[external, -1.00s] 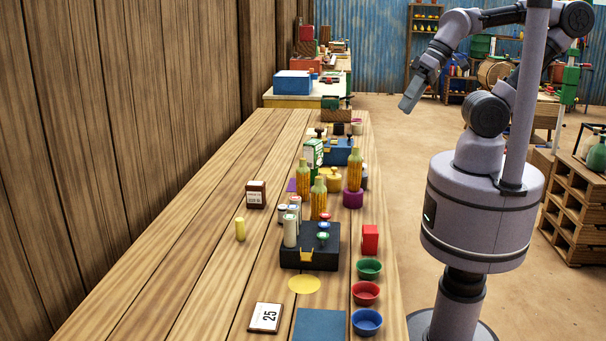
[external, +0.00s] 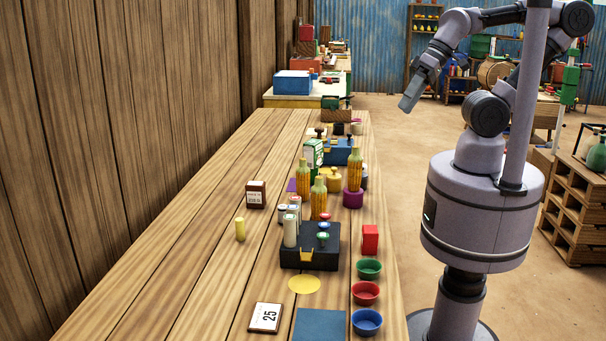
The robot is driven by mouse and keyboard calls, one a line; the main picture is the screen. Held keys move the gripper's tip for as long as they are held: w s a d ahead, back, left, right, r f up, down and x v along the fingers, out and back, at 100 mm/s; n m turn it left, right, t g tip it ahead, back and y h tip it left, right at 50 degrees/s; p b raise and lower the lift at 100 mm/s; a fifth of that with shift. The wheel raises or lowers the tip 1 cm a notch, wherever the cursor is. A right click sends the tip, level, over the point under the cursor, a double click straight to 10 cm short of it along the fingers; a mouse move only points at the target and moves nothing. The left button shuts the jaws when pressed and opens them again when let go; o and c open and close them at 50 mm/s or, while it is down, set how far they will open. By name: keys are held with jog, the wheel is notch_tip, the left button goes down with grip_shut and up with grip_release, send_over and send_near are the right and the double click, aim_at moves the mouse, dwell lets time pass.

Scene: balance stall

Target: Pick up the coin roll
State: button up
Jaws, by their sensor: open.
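A small yellow upright cylinder (external: 240,229) stands alone on the wooden table, left of a black box. It looks like a coin roll. A pale cylinder (external: 290,231) stands at the left side of the black box (external: 310,259), with smaller capped cylinders close behind it; these could also be rolls, and I cannot tell for sure. My gripper (external: 409,98) is raised in the air beyond the table's right edge, far from all of these. It is open and empty, its fingers pointing down and to the left.
Green (external: 369,270), red (external: 365,293) and blue (external: 367,322) bowls line the table's right edge, with a red block (external: 370,239) behind them. Tall yellow bottles (external: 355,171) stand beyond the box. The table's left side is mostly clear.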

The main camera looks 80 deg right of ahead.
jog(key=c, duration=0.3)
jog(key=w+r+m+g+p, duration=0.2)
jog(key=w+r+m, duration=0.2)
jog(key=w, duration=0.5)
jog(key=m+g+h+p, duration=0.2)
jog(key=m+g+p, duration=0.15)
jog(key=m, duration=0.85)
send_over(283, 206)
jog(key=b, duration=0.1)
notch_tip(283, 206, down, 16)
jog(key=shift+m, duration=0.3)
notch_tip(283, 206, down, 12)
jog(key=b, duration=0.4)
jog(key=shift+f, duration=0.1)
notch_tip(283, 206, down, 6)
jog(key=b, duration=0.2)
jog(key=shift+b, duration=0.35)
jog(key=shift+r, duration=0.25)
grip_shut()
